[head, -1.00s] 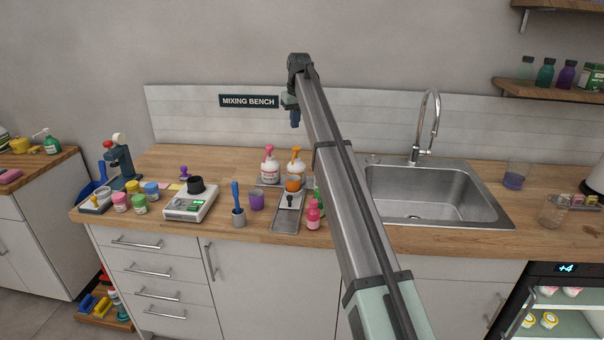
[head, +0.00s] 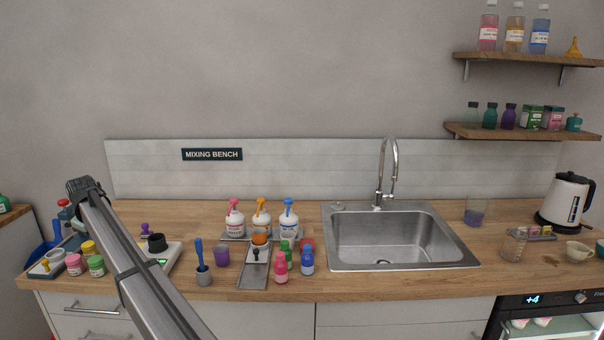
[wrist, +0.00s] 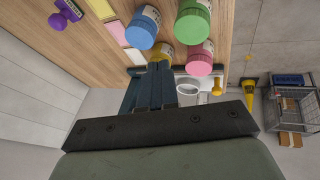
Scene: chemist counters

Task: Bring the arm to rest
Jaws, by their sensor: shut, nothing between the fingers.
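My arm (head: 131,262) reaches up from the bottom of the head view to the left end of the mixing bench. Its far end is over the area of the small jars. My gripper shows in the wrist view (wrist: 160,82), with its dark blue fingers shut and empty. In that view the fingers lie close to the yellow jar (wrist: 163,51) and the blue jar (wrist: 143,27); I cannot tell whether they touch. In the head view I cannot make out the fingers clearly.
Pink (head: 73,265) and green (head: 96,266) jars stand near the bench's left front. The scale (head: 160,258) is right of my arm, partly hidden. Pump bottles (head: 261,216), a metal tray (head: 253,277) and the sink (head: 400,240) lie further right.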

